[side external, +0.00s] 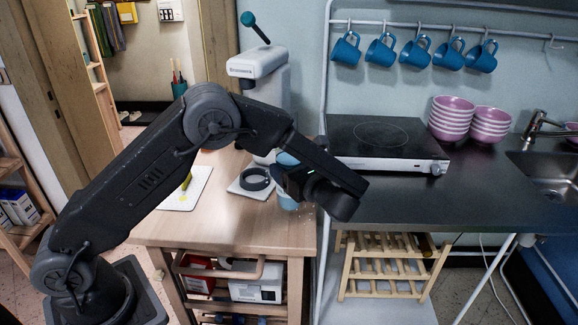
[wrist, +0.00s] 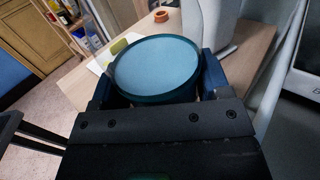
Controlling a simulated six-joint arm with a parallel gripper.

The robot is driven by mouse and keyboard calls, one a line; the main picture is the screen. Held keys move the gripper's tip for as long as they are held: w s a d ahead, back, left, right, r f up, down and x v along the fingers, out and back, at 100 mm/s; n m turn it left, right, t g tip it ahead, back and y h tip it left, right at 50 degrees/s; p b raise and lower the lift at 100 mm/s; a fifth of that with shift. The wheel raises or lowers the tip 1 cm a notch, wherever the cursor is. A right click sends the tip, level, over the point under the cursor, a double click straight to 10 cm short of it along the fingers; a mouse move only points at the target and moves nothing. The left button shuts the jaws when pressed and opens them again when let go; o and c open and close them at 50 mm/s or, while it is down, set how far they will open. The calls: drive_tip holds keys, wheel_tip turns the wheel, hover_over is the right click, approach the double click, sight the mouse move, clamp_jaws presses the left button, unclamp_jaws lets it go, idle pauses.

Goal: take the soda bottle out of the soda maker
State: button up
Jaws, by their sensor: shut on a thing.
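The white soda maker (side external: 258,68) stands at the back of the wooden counter, with its lever with a teal knob raised. Its white base with a dark ring (side external: 255,178) shows no bottle in it. The blue soda bottle (side external: 288,201) is to the right of that base, partly hidden behind my gripper (side external: 290,177). In the wrist view the round teal end of the bottle (wrist: 155,68) fills the space between my two fingers (wrist: 160,80). My gripper is shut on the bottle. Whether the bottle touches the counter is hard to tell.
A white cutting board (side external: 186,190) lies left of the soda maker base. A cooktop (side external: 378,140) and stacked pink bowls (side external: 455,120) are on the dark counter to the right. Blue mugs (side external: 382,52) hang above. The front of the wooden counter (side external: 215,228) is clear.

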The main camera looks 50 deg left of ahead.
drive_tip(key=shift+f, duration=0.2)
idle(0.4)
drive_tip(key=s+d, duration=0.6)
drive_tip(key=s, duration=0.5)
drive_tip(key=shift+s, duration=0.3)
idle(1.2)
